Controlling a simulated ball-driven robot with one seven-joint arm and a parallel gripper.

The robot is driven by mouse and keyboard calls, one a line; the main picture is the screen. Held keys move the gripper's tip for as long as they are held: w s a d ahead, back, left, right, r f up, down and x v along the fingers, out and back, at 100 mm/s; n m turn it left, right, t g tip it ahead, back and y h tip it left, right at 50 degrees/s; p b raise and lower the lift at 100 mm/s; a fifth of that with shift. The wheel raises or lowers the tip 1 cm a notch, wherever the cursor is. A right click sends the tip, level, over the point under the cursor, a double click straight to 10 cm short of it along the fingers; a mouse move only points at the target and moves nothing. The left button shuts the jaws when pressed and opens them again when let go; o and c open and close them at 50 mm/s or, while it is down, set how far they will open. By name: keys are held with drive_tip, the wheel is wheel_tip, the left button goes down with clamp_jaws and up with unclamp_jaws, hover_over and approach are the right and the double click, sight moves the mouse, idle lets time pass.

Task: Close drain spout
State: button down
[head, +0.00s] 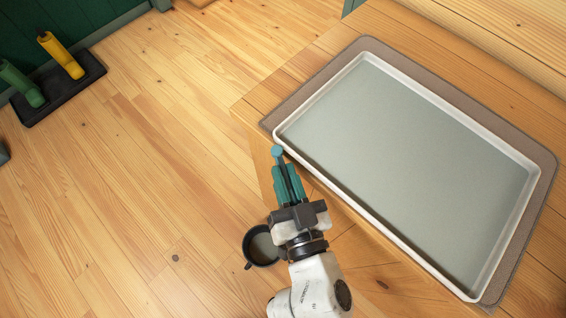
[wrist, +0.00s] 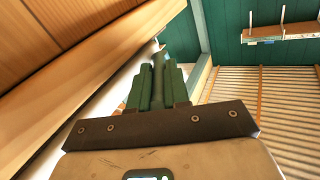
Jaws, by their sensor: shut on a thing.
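A large tray with a white rim (head: 333,73) and a flat grey-green inside lies on a brown mat on the wooden table. The drain spout (head: 277,151) shows as a small blue-grey knob at the tray's left corner. My gripper (head: 280,166) reaches up to it from below, its green fingers shut on it. In the wrist view the fingertips (wrist: 158,64) are close together, with a bit of the grey spout (wrist: 157,48) just beyond them. The fingers hide most of the spout, so I cannot tell whether it is open or closed.
A dark round pot (head: 257,258) stands below the table edge, partly behind my arm. A black stand (head: 62,86) with a yellow and a green upright object is at the upper left. The wooden floor between is clear.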

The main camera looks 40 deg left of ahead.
drive_tip(key=shift+w+d+r+n+g+y+p, duration=0.15)
drive_tip(key=shift+n+g+y+p, duration=0.2)
drive_tip(key=shift+p, duration=0.75)
drive_tip(key=shift+w+a+r+n+g+y+p, duration=0.15)
drive_tip(key=shift+n+g+p, duration=0.25)
drive_tip(key=shift+p, duration=0.7)
drive_tip(key=shift+w+d+f+g+p, duration=0.15)
drive_tip(key=shift+f+g+p, duration=0.25)
drive_tip(key=shift+p, duration=0.45)
drive_tip(key=c, duration=1.1)
unclamp_jaws()
drive_tip(key=shift+f+m+t+b, duration=0.3)
drive_tip(key=shift+t+b, duration=0.15)
drive_tip(key=shift+b, duration=1.55)
